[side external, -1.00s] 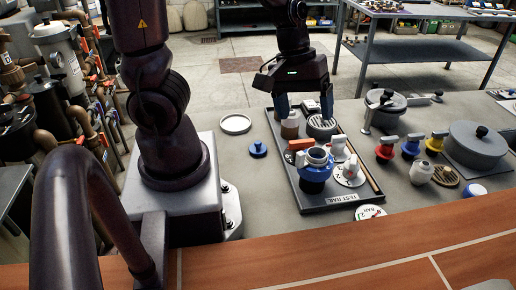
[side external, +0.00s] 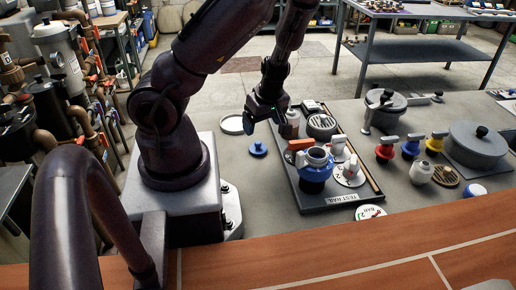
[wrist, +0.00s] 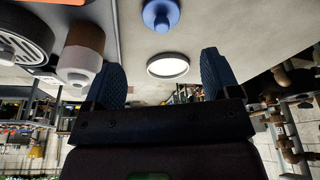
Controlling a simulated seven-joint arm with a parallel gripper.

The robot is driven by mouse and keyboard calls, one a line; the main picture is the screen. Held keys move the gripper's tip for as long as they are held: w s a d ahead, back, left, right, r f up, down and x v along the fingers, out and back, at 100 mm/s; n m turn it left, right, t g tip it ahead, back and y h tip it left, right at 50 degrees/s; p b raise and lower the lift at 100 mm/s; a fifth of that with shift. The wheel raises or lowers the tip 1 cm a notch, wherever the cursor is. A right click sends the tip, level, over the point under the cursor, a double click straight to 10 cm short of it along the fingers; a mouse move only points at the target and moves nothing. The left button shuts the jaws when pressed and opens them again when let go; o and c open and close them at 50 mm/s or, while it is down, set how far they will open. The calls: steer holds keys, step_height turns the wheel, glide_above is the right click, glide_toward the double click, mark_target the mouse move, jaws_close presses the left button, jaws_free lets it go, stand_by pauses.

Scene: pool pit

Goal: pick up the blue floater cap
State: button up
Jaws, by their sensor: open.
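The blue floater cap (side external: 258,149) is a small blue disc with a knob on top, lying on the grey bench left of the test tray. It also shows at the top of the wrist view (wrist: 160,15), beyond my fingertips. My gripper (side external: 266,122) is open and empty, above the bench behind the cap and apart from it. In the wrist view its two blue fingers (wrist: 162,75) are spread wide with nothing between them touching.
A white ring-like dish (side external: 233,124) lies on the bench behind the cap. The dark test tray (side external: 335,200) to the right holds a blue-bodied valve (side external: 316,175), a beige jar (side external: 290,124) and a round grate (side external: 322,126). Bench around the cap is clear.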

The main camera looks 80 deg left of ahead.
mark_target(258, 142)
steer(key=shift+d+x, duration=0.15)
steer(key=shift+x, duration=1.7)
steer(key=shift+d+x, duration=0.1)
steer(key=shift+x, duration=1.8)
steer(key=shift+s+a+f, duration=0.1)
steer(key=shift+f, duration=0.55)
steer(key=c, duration=1)
